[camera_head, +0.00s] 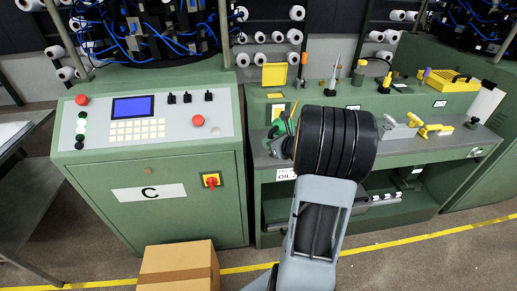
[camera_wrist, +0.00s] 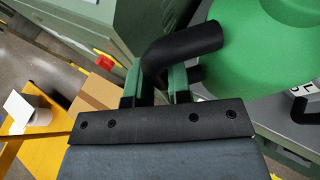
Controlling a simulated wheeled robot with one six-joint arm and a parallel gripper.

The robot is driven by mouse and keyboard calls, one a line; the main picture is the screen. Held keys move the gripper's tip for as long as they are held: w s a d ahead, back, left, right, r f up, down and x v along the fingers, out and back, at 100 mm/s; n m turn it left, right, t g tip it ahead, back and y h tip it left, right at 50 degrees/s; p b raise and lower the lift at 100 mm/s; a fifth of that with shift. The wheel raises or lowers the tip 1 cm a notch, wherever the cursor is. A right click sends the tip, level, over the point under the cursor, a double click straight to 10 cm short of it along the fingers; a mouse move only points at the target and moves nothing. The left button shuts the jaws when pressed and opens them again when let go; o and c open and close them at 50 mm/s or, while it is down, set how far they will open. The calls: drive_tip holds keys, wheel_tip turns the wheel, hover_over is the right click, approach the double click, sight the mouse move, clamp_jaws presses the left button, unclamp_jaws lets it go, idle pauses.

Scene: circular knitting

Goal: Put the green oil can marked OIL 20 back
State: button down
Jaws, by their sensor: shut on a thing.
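The green oil can shows large in the wrist view (camera_wrist: 270,45), at the upper right. Its black bent handle (camera_wrist: 185,45) runs between the two fingers of my gripper (camera_wrist: 160,85), which is shut on it. In the head view only a small part of the green can (camera_head: 277,131) shows at the bench's left end, mostly hidden behind my black wrist. The OIL 20 mark on the can is not visible. A white label (camera_head: 287,174) reading partly "OIL" is on the bench's front edge, partly covered by my arm. I cannot tell whether the can touches the bench.
The green bench (camera_head: 440,140) holds yellow tools (camera_head: 435,130), a white cylinder (camera_head: 487,101) and upright tools at the back. A control cabinet marked C (camera_head: 149,192) stands on the left. A cardboard box (camera_head: 178,268) is on the floor before it.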

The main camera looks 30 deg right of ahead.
drive_tip(key=d+x, duration=0.1)
drive_tip(key=x, duration=0.4)
hover_over(257, 157)
drive_tip(key=f, duration=0.5)
drive_tip(key=shift+s+f, duration=0.2)
drive_tip(key=shift+f, duration=0.05)
drive_tip(key=f, duration=0.2)
drive_tip(key=shift+w+f, duration=0.25)
drive_tip(key=shift+w, duration=0.05)
drive_tip(key=shift+f, duration=0.6)
drive_tip(key=shift+f, duration=0.1)
drive_tip(key=shift+f, duration=0.15)
drive_tip(key=c, duration=1.1)
unclamp_jaws()
drive_tip(key=shift+o, duration=0.2)
